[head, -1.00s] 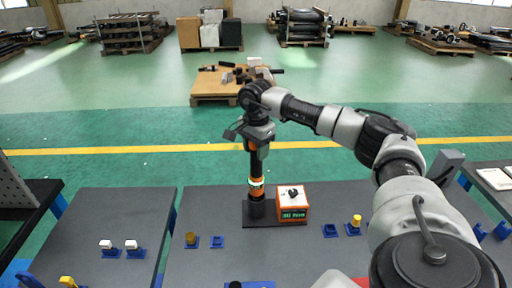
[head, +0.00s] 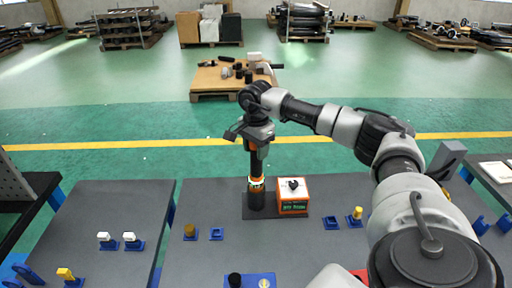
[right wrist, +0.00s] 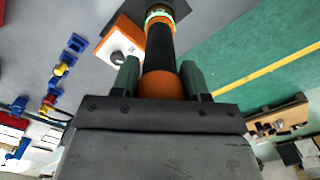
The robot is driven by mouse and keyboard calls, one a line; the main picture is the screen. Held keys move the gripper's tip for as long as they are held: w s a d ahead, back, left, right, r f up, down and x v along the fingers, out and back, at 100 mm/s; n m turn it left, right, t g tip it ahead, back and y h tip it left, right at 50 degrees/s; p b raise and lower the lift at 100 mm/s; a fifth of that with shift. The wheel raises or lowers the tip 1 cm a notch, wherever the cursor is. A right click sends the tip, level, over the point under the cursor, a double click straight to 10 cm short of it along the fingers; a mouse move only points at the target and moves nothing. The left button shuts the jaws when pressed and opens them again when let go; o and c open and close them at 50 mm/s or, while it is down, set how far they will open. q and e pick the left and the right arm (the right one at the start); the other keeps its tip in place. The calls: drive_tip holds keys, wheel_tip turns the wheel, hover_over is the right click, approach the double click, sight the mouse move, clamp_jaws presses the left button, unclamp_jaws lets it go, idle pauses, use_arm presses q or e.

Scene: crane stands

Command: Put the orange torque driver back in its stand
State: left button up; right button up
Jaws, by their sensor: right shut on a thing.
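The torque driver (head: 254,160) is upright, with a long black body, orange parts and a glowing green-white ring near its lower end. My right gripper (head: 256,135) is shut on its upper end, in the right wrist view around the orange cap (right wrist: 163,86). The driver's lower end is at the black cylindrical stand (head: 257,202) and looks in line with it. The cylinder hides the tip, so how deep it sits cannot be told. My left gripper is not in view.
Small blue holders (head: 217,234) and yellow pieces (head: 356,213) are spread on the grey table (head: 300,245). A second grey table (head: 120,205) stands to the left.

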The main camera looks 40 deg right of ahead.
drive_tip(key=shift+f+b, duration=0.35)
drive_tip(key=shift+f, duration=0.2)
drive_tip(key=o, duration=1.3)
drive_tip(key=shift+o, duration=0.2)
drive_tip(key=shift+f, duration=0.1)
drive_tip(key=shift+r+p, duration=1.95)
drive_tip(key=shift+r, duration=0.65)
drive_tip(key=shift+r, duration=0.4)
wheel_tip(320, 180, up, 10)
drive_tip(key=b, duration=0.2)
